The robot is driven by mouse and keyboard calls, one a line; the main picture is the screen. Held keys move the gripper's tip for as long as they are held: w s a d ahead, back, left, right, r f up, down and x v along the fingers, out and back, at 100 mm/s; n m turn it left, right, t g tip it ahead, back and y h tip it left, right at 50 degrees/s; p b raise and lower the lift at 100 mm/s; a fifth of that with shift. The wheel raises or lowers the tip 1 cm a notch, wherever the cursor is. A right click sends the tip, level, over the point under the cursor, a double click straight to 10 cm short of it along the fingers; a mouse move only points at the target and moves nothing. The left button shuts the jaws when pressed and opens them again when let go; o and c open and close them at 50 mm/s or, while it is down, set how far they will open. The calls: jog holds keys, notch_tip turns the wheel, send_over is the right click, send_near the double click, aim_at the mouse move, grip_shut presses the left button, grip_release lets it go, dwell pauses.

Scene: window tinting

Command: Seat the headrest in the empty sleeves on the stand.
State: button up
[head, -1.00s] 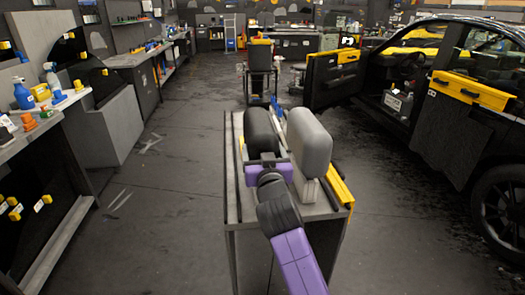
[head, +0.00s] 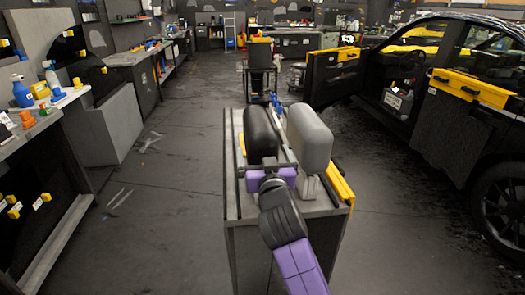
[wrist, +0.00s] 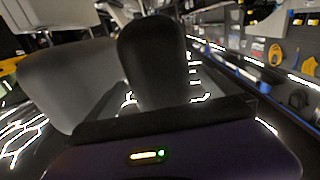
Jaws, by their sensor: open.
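A black headrest (head: 260,135) stands upright on the left side of the cart top in the head view. It also shows straight ahead in the wrist view (wrist: 153,62). A grey headrest (head: 311,135) stands beside it on the right, on a pale support (head: 308,187); it shows at the left of the wrist view (wrist: 70,85). My gripper (head: 268,165) is open, on the near side of the black headrest and low by its base. I cannot tell whether it touches. The black headrest's posts and the empty sleeves are hidden or too small to make out.
The cart (head: 232,200) carries a yellow tool or strip (head: 340,186) along its right edge. A black car (head: 460,125) with an open door (head: 333,75) stands at the right. A workbench (head: 60,115) with bottles is at the left. The floor left of the cart is clear.

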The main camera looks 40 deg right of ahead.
jog(key=shift+b+v, duration=0.3)
jog(key=shift+v, duration=2.2)
jog(key=s+a+f+n+t+y, duration=0.1)
jog(key=s+a+f+n+y, duration=0.25)
jog(key=s+a+f, duration=0.4)
jog(key=s+a+f+n+y, duration=0.3)
jog(key=s+a+f+y, duration=0.15)
jog(key=s+f, duration=0.5)
jog(key=s+a+r+y, duration=0.1)
jog(key=s+a, duration=0.2)
jog(key=s, duration=0.7)
jog(key=s+a+g+y, duration=0.1)
jog(key=s+a, duration=0.3)
jog(key=s, duration=0.7)
jog(key=shift+a+r, duration=0.25)
jog(key=shift+r, duration=0.15)
